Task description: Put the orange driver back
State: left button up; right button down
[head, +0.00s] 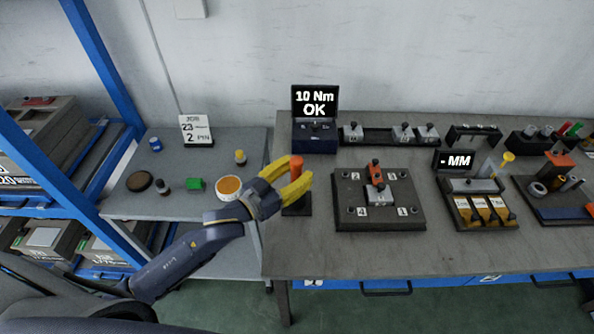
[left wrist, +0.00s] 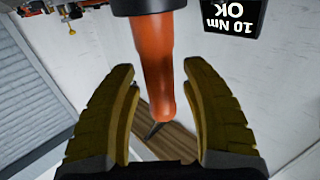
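The orange driver (head: 296,168) stands upright at the left end of the bench, its lower part at a small dark stand (head: 303,210). My left gripper (head: 290,183) reaches in from the left, with its yellow fingers around the driver. In the left wrist view the orange handle (left wrist: 153,65) lies between the two fingers, with a gap on both sides, so the gripper (left wrist: 160,85) is open. A black part (left wrist: 145,5) meets the handle's other end there. My right gripper is not in view.
A black screen (head: 315,100) reading "10 Nm OK" stands behind the driver. A dark fixture plate (head: 350,190) with an orange-red piece (head: 375,170) is just right of it. A lower side table (head: 160,205) with small jars is at left.

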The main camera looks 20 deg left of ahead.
pick_arm(q)
jog(key=shift+r, duration=0.1)
jog(key=shift+s, duration=0.15)
jog(key=v, duration=1.1)
jog(key=shift+s+a, duration=0.2)
jog(key=shift+s, duration=0.1)
jog(key=shift+r, duration=0.1)
